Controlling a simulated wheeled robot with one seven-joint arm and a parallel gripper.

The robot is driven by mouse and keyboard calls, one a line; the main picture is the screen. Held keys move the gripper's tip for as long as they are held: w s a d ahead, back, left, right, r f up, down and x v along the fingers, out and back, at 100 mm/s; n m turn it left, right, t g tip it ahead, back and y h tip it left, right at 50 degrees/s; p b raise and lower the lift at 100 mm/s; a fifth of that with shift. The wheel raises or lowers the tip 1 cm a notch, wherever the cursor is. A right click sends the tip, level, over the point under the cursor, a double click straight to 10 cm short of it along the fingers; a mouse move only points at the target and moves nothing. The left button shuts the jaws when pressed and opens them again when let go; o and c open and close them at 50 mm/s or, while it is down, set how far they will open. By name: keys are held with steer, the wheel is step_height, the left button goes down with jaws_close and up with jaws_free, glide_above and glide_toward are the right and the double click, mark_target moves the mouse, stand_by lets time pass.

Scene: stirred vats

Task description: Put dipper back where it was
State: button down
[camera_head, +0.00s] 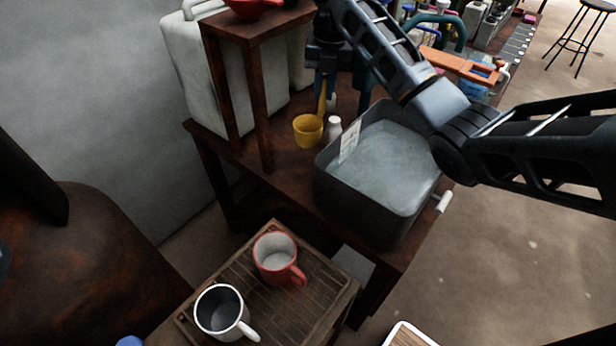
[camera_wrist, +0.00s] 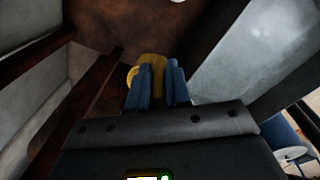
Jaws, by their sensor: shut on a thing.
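The yellow dipper (camera_head: 308,130) has a round cup and an upright handle. In the head view its cup is just above or on the dark wooden table, left of the grey vat; I cannot tell whether it touches the tabletop. My gripper (camera_head: 325,84) is above the cup, shut on the dipper's handle. In the wrist view, the blue fingers of my gripper (camera_wrist: 157,85) close on the yellow handle of the dipper (camera_wrist: 153,62), and part of the cup shows beyond at the left.
The grey vat (camera_head: 327,190) holds pale liquid and stands right of the dipper. A small white bottle (camera_head: 333,128) is close beside the cup. A wooden shelf post (camera_head: 256,105) rises at the left. Red (camera_head: 277,262) and white (camera_head: 221,312) mugs stand on a slatted stand in front.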

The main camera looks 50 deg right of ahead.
step_height(320, 180, down, 11)
steer(key=shift+f+p, duration=0.2)
steer(key=shift+p, duration=0.25)
steer(key=shift+f, duration=0.15)
steer(key=c, duration=1.1)
jaws_free()
steer(key=shift+o, duration=0.2)
steer(key=r, duration=1.2)
steer(key=shift+s+d+r, duration=0.2)
steer(key=shift+s+d, duration=0.05)
steer(key=shift+d, duration=0.1)
